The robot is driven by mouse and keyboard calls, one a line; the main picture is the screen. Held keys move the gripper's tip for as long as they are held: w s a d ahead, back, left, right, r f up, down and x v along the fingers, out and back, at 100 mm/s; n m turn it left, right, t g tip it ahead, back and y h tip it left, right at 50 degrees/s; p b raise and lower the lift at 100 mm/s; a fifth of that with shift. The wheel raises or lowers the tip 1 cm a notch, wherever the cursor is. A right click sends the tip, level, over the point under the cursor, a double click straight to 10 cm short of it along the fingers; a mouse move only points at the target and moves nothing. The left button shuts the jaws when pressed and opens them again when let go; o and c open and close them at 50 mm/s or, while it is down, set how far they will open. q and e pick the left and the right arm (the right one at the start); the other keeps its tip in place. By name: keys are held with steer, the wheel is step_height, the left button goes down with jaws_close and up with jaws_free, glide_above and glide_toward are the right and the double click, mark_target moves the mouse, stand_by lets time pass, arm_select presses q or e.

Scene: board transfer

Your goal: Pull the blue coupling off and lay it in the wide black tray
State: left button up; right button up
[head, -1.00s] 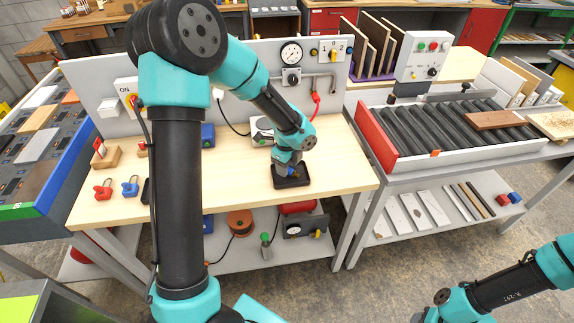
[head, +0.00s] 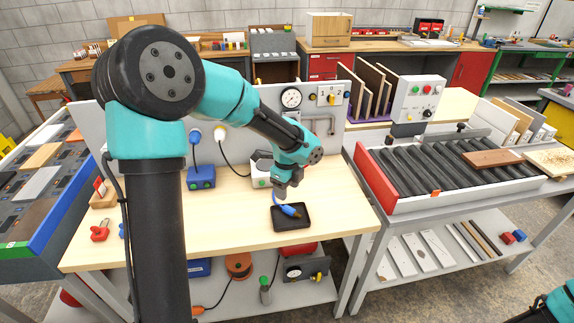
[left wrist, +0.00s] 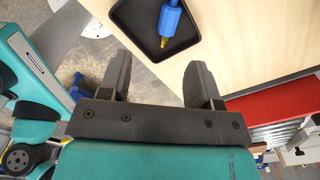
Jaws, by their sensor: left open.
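The blue coupling (head: 290,210) lies in the black tray (head: 304,222) on the wooden bench top. In the left wrist view the coupling (left wrist: 171,20) shows a blue body with a brass-coloured tip, lying inside the tray (left wrist: 146,22). My left gripper (head: 279,194) is just above and behind the tray, apart from the coupling. In the left wrist view its two dark fingers stand wide apart with nothing between them (left wrist: 160,78). Part of my right arm shows at the lower right corner, but its gripper is out of the picture.
A grey panel with a gauge (head: 291,98) and a switch box (head: 333,92) stands behind the bench. A blue box (head: 201,177) with a cable is left of my gripper. A roller conveyor (head: 440,165) is to the right. The bench right of the tray is clear.

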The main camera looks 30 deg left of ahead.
arm_select(q)
step_height(320, 180, up, 9)
steer(key=shift+f, duration=0.15)
stand_by(1.0)
